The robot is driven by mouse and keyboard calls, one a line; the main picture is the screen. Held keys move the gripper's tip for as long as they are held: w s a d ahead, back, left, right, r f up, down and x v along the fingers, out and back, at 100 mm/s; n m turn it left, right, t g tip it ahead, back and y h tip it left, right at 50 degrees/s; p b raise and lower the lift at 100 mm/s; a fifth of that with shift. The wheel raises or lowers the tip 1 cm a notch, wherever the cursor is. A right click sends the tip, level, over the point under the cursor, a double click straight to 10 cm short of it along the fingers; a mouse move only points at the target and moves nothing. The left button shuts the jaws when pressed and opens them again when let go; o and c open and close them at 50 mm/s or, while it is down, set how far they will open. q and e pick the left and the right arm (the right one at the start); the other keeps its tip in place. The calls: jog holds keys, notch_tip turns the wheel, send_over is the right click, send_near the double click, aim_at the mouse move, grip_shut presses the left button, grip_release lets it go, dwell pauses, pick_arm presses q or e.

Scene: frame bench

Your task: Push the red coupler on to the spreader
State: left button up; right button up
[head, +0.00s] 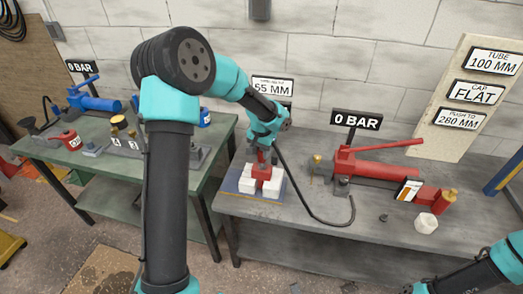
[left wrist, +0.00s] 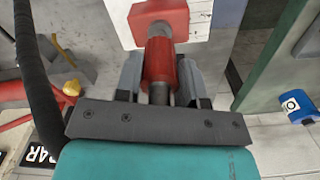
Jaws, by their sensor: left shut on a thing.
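My left gripper (head: 262,152) is above the blue-edged mat (head: 231,184) on the grey bench, pointing down. In the left wrist view its two fingers close on a red cylindrical coupler (left wrist: 160,62), with a grey metal end on the near side. Just beyond it is the red spreader (left wrist: 158,14), set among white blocks (left wrist: 200,20); the spreader also shows in the head view (head: 266,172). A dark neck shows between coupler and spreader; I cannot tell how far the coupler is seated. My right arm enters at the lower right, its fingertips out of view.
A black hose (head: 309,203) curves over the bench right of the blocks. A red hand pump (head: 375,172) with a "0 BAR" sign (head: 357,120) stands further right, near a white nut-like piece (head: 426,223). A green bench (head: 120,165) with a blue pump (head: 95,102) is at left.

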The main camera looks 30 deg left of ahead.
pick_arm(q)
jog(key=shift+f, duration=0.95)
jog(key=o, duration=1.1)
notch_tip(320, 180, up, 18)
jog(key=shift+f, duration=0.25)
jog(key=shift+f, duration=0.1)
dwell(0.5)
